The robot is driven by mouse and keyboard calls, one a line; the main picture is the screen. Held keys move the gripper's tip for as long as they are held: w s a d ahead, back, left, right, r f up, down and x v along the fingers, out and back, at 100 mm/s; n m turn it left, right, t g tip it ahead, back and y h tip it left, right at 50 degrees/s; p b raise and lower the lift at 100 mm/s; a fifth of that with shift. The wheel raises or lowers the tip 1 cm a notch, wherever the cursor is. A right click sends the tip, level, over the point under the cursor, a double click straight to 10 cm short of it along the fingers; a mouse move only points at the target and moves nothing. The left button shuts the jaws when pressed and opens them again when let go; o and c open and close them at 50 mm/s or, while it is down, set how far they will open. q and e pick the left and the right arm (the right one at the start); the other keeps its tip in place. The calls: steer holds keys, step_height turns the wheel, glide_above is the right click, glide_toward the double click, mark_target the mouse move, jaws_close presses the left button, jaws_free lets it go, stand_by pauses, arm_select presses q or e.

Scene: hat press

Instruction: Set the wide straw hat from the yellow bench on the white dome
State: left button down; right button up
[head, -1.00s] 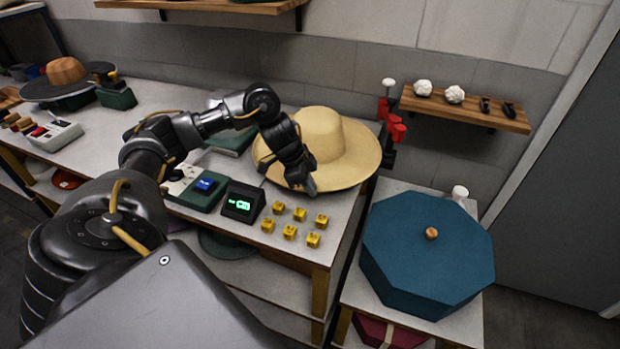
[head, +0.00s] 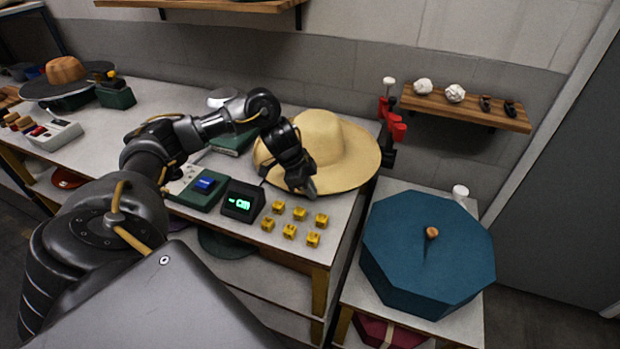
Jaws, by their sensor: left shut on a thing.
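The wide straw hat (head: 345,155) is pale yellow with a broad flat brim and a round crown. It is at the right end of the bench (head: 345,222), which has a pale top and yellow legs. My left gripper (head: 309,190) is shut on the brim at the hat's front left, with the fingers pointing down. I cannot tell whether the hat rests on the bench or is just off it. A pale rounded shape (head: 222,96) shows behind my left forearm, mostly hidden; I cannot tell if it is the white dome. My right gripper is out of view.
A teal octagonal box (head: 425,270) stands at right. A red stand (head: 392,125) and wooden shelf (head: 465,107) are behind.

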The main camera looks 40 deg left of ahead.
arm_select(q)
steer(key=c, duration=1.4)
jaws_free()
steer(key=shift+c, duration=0.2)
steer(key=shift+a+r, duration=0.1)
steer(key=shift+r, duration=0.15)
steer(key=p+v, duration=0.1)
steer(key=v, duration=0.9)
steer(key=shift+s+r, duration=0.15)
steer(key=shift+s, duration=0.05)
